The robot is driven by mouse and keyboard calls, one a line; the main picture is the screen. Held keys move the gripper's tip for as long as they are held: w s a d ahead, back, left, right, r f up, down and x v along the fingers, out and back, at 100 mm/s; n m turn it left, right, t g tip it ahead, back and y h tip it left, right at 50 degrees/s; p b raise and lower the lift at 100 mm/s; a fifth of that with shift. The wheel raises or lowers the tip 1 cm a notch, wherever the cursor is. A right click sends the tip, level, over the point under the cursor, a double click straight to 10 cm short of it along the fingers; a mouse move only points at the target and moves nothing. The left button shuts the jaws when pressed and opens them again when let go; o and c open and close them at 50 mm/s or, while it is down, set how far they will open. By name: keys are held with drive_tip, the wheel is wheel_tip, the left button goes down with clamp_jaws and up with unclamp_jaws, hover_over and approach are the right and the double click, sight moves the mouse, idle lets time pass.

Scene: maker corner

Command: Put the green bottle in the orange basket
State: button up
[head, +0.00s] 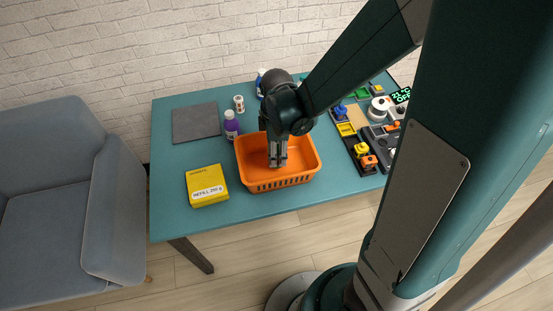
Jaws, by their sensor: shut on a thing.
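The orange basket (297,178) stands near the front middle of the teal table, with its slatted front wall toward me. My gripper (277,163) points down inside the basket's outline, its fingers near the basket floor. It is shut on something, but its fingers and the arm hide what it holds. I cannot make out a green bottle anywhere in this view. A purple bottle with a white cap (231,126) stands upright just left of the basket's back left corner.
A yellow box (207,186) lies left of the basket, and a dark grey mat (195,122) lies behind it. A small spool (239,104) and a blue-and-white bottle (260,83) stand at the back. Trays of coloured parts (360,144) fill the right side.

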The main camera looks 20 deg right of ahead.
drive_tip(key=shift+f, duration=0.1)
drive_tip(key=shift+f+b, duration=0.5)
drive_tip(key=shift+f, duration=1.5)
drive_tip(key=shift+f, duration=0.15)
drive_tip(key=o, duration=1)
drive_tip(key=shift+o, duration=0.2)
drive_tip(key=shift+r, duration=0.2)
drive_tip(key=shift+r+p, duration=1.3)
drive_tip(key=shift+r, duration=4.7)
